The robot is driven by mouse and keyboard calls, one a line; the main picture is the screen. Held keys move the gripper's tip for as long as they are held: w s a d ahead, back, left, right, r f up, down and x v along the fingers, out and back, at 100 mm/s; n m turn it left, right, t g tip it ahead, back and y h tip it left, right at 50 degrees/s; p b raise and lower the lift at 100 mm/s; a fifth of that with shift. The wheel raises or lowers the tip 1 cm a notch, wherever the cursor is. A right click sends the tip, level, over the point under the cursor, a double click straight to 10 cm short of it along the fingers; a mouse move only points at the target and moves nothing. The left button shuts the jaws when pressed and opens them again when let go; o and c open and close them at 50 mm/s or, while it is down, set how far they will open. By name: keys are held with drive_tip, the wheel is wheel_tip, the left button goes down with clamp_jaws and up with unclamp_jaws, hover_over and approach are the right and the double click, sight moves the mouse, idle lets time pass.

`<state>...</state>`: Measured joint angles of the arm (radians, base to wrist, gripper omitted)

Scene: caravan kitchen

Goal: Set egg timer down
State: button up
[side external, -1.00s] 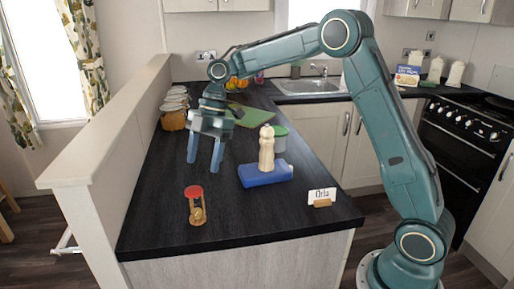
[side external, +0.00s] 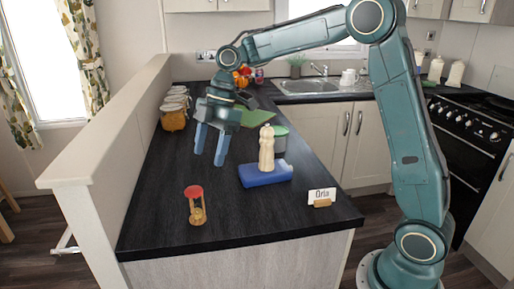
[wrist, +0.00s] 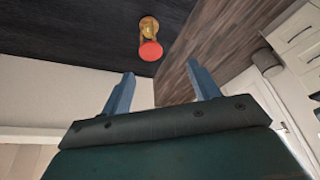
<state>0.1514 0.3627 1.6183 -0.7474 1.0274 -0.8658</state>
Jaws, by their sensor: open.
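The egg timer (side external: 196,205), with a red top and a yellow-brown body, stands upright on the dark worktop (side external: 240,215) near its front left. It also shows in the wrist view (wrist: 150,40), beyond the fingertips. My gripper (side external: 209,160) is open and empty. It is above the worktop, behind the egg timer in the side view and clear of it. Its two blue fingers also show in the wrist view (wrist: 162,82), with nothing between them.
A name card (side external: 321,196) is near the right edge. Jars (side external: 174,112) line the left wall, and a green board (side external: 258,117) lies farther back. The front middle of the worktop is clear.

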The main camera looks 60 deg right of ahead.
drive_tip(key=s+r+m+t+h, duration=0.1)
drive_tip(key=s+r+m, duration=0.25)
drive_tip(key=s, duration=0.35)
drive_tip(key=s+r+m+t+h, duration=0.1)
drive_tip(key=s+r+m+t, duration=0.2)
drive_tip(key=s, duration=0.4)
drive_tip(key=s+d+f+m+h, duration=0.1)
drive_tip(key=s+d+m, duration=0.1)
drive_tip(key=s+m, duration=0.2)
drive_tip(key=s+d+f+m+h, duration=0.1)
drive_tip(key=s+d+f+m, duration=0.1)
drive_tip(key=s+m, duration=0.3)
drive_tip(key=s, duration=0.4)
drive_tip(key=shift+s+d+f+t, duration=0.2)
drive_tip(key=shift+s+t, duration=0.1)
drive_tip(key=shift+t, duration=0.1)
